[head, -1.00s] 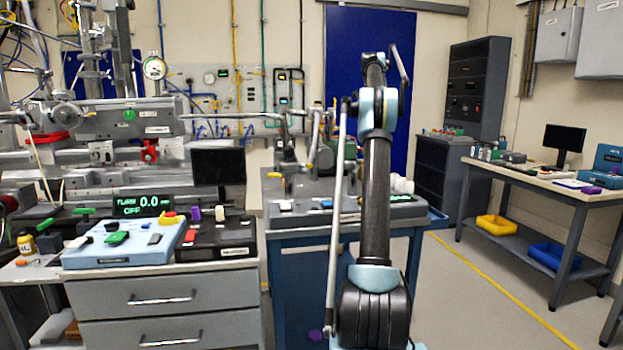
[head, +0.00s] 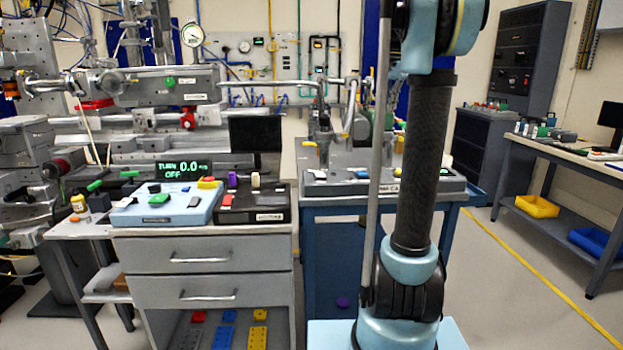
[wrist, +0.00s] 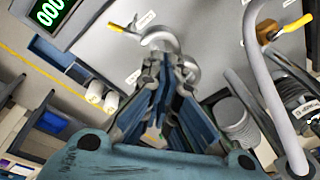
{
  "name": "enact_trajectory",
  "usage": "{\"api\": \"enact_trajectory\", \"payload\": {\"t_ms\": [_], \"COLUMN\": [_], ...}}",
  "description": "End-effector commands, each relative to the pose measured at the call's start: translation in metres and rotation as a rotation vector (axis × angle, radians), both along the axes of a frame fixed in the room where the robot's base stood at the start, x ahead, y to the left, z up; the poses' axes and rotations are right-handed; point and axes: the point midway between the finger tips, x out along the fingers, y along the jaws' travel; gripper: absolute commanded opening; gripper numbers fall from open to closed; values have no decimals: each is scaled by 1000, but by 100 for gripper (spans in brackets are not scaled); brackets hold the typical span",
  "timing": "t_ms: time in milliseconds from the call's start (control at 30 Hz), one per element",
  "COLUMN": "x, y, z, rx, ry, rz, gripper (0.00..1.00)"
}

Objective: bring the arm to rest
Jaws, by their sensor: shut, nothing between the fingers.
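My gripper (wrist: 165,66) shows in the wrist view with its fingers together and nothing between them. It points at a grey bench top (wrist: 205,20) with a curved metal tube (wrist: 160,40) just beyond the fingertips; I cannot tell the gap. In the head view my arm (head: 425,170) stands upright at right of centre. Its upper part runs out of the top of the frame, and the gripper does not show there.
A blue cart (head: 335,265) with a grey instrument stands behind my arm. Left of it is a drawer bench (head: 205,258) with control boxes. A side table (head: 575,160) stands at right. Open floor (head: 510,300) lies between, crossed by a yellow line.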

Motion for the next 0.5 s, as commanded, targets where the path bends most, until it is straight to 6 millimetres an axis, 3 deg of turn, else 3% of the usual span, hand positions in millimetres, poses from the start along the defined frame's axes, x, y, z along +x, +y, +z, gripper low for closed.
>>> {"api": "enact_trajectory", "payload": {"t_ms": [33,267,500], "x": [-17,-84,-155], "y": [6,30,51], "z": [-7,-41,-89], "rx": [-4,-25,-49], "ry": [-1,-9,-16], "rz": [29,166,309], "gripper": [0,0,0]}}
